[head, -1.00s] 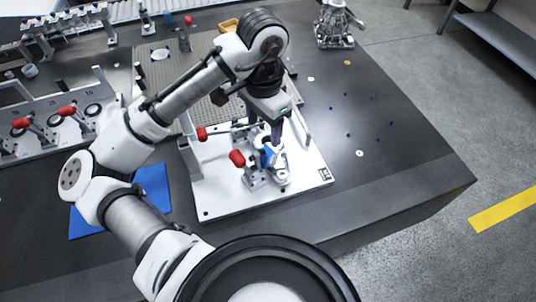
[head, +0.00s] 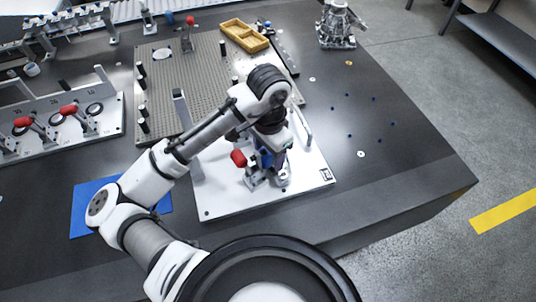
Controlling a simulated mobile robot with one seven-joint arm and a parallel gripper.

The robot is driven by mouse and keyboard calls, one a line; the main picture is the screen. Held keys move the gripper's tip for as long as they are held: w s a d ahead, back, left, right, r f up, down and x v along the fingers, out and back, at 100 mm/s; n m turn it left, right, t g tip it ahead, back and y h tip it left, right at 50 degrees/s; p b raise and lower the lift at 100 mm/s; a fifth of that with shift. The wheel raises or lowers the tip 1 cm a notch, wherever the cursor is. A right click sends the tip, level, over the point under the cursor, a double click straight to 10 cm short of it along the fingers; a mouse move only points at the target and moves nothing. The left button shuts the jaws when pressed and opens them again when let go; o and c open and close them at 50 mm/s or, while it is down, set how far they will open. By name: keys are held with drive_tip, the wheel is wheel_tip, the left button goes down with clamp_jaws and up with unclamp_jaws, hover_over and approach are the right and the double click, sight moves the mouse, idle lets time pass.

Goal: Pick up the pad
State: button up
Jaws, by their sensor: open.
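My gripper (head: 274,166) is low over the clamp fixture on the white plate (head: 220,205), pointing down. My own wrist hides most of its fingers. A small blue part (head: 264,158) shows beside the gripper, within the fixture; I cannot tell whether the fingers touch it or whether it is the pad. A flat blue square (head: 90,208) lies on the dark table at the left, partly covered by my arm, well apart from the gripper.
A red-handled clamp (head: 239,158) stands close by the gripper. A perforated plate (head: 190,75) with black posts lies behind, with a yellow tray (head: 244,35) beyond. Another plate with red clamps (head: 60,125) is at the left.

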drive_tip(key=c, duration=1.1)
drive_tip(key=shift+c, duration=0.2)
